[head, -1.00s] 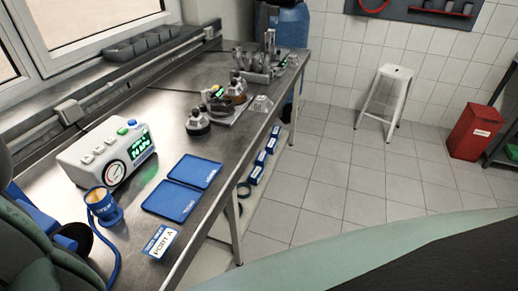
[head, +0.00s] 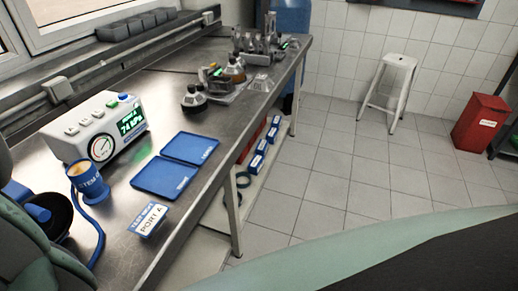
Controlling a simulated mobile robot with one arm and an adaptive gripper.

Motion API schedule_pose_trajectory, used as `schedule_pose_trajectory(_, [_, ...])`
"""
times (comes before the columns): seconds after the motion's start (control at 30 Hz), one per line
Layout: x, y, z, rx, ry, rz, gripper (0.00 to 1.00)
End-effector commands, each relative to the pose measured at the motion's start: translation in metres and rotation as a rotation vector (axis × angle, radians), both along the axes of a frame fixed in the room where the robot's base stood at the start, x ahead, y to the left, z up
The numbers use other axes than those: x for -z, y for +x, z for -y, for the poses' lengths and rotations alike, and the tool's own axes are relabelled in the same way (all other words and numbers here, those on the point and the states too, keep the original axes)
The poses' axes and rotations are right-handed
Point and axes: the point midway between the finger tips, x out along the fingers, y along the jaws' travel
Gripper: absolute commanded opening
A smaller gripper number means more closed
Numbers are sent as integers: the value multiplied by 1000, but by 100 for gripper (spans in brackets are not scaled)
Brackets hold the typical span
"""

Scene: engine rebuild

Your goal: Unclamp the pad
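A white tester (head: 95,128) stands on the bench at the left, with a round dial, several buttons and a lit green screen that seems to read 74 kPa. A blue cup-like piece (head: 90,187) with a tan top and white lettering stands in front of it; a blue hose runs from it toward the front edge. A black round thing with a blue part (head: 38,213) shows at the lower left, partly hidden by dark green links that look like mine. I cannot tell which piece is the pad or whether it is clamped. My gripper is not in view.
Two blue trays (head: 165,180) lie empty on the steel bench (head: 120,235), beside a PORT A card (head: 149,220). Metal engine parts (head: 235,75) stand farther back. A white stool (head: 390,92) and red bin (head: 481,122) stand on the open tiled floor.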

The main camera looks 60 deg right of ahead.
Motion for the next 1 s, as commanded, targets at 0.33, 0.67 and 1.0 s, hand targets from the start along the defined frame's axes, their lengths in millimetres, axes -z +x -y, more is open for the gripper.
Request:
schedule_pose_trajectory(0.33, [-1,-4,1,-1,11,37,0])
schedule_pose_trajectory(0.67, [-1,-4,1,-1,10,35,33])
schedule_pose_trajectory(1.0, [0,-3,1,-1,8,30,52])
